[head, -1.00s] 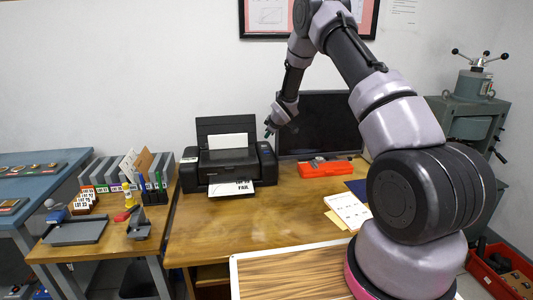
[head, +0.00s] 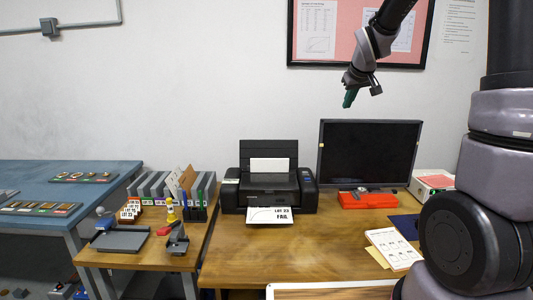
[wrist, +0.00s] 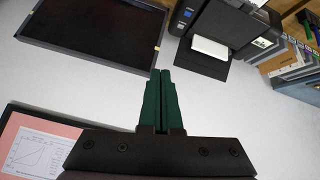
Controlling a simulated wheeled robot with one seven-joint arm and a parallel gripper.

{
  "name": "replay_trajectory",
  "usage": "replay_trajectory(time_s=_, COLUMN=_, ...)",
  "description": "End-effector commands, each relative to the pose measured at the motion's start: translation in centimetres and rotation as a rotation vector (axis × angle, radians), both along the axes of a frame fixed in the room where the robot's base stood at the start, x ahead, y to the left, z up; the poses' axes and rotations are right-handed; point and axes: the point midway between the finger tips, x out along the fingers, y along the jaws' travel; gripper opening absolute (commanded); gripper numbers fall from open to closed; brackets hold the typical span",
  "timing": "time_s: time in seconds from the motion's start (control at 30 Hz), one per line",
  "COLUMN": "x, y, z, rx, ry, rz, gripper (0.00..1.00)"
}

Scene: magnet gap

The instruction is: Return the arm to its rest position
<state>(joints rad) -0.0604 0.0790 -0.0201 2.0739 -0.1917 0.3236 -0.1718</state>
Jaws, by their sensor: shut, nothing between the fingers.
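My gripper (head: 349,98) hangs in the air in front of the wall, above and left of the black monitor (head: 369,155). Its green fingers are together with nothing between them. In the wrist view my gripper (wrist: 161,74) shows its two green fingers side by side, touching nothing. My arm bends down to it from the upper right of the head view, and its lower links stand at the right edge.
A black printer (head: 268,185) holds a printed FAIL sheet (head: 270,215) on the wooden desk (head: 290,255). A red case (head: 367,199) lies below the monitor. A framed pink board (head: 312,30) hangs behind my gripper. Binders (head: 150,187) stand on the left side table.

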Motion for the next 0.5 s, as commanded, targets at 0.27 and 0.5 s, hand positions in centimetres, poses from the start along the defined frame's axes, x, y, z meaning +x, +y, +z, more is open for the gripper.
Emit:
replay_trajectory(time_s=0.27, x=-14.1, y=-0.3, z=5.8, rx=0.217, ry=0.044, rz=-0.201, gripper=0.0)
replay_trajectory(time_s=0.5, x=-25.4, y=0.9, z=6.6, rx=0.409, ry=0.097, rz=-0.334, gripper=0.0)
